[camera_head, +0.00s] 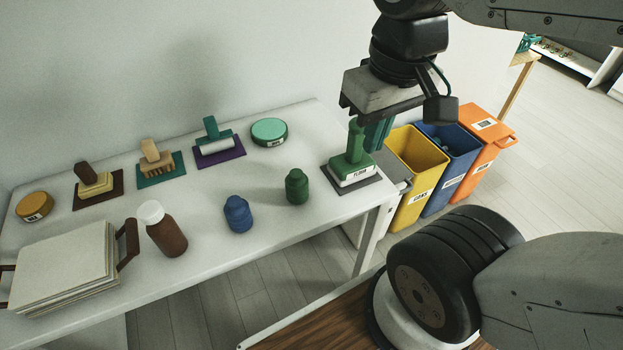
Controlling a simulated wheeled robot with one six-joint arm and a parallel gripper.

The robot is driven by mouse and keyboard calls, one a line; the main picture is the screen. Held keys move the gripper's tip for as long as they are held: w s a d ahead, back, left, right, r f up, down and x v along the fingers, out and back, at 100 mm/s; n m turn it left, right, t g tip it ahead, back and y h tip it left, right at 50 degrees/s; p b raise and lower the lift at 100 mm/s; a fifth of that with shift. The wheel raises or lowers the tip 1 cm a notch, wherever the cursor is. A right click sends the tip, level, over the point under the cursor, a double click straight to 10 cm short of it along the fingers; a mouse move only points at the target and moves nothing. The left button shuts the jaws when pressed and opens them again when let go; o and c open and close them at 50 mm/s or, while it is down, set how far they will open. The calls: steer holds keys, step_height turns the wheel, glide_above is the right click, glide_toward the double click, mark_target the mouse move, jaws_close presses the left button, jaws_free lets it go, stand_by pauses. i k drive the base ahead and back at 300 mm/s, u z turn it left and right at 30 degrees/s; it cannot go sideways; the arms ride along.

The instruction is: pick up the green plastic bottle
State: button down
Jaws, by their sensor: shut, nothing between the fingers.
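The green plastic bottle (297,186) is small, dark green and capped. It stands upright on the white table, near the front edge and right of the blue bottle. My gripper (377,134) hangs above the table's right end, to the right of the green bottle and apart from it. It is shut and empty. Its fingers are close to the handle of a green brush; I cannot tell whether they touch it.
The green brush (352,168) stands on a dark mat at the table's right end. A blue bottle (238,214) and a brown bottle with a white cap (163,229) stand left of the green bottle. Yellow (418,160), blue (452,150) and orange bins (489,131) stand beyond the table.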

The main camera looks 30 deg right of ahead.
mark_target(296, 192)
steer(key=u, duration=2.5)
steer(key=k, duration=1.5)
steer(key=z, duration=1.9)
steer(key=i, duration=0.5)
steer(key=z, duration=0.05)
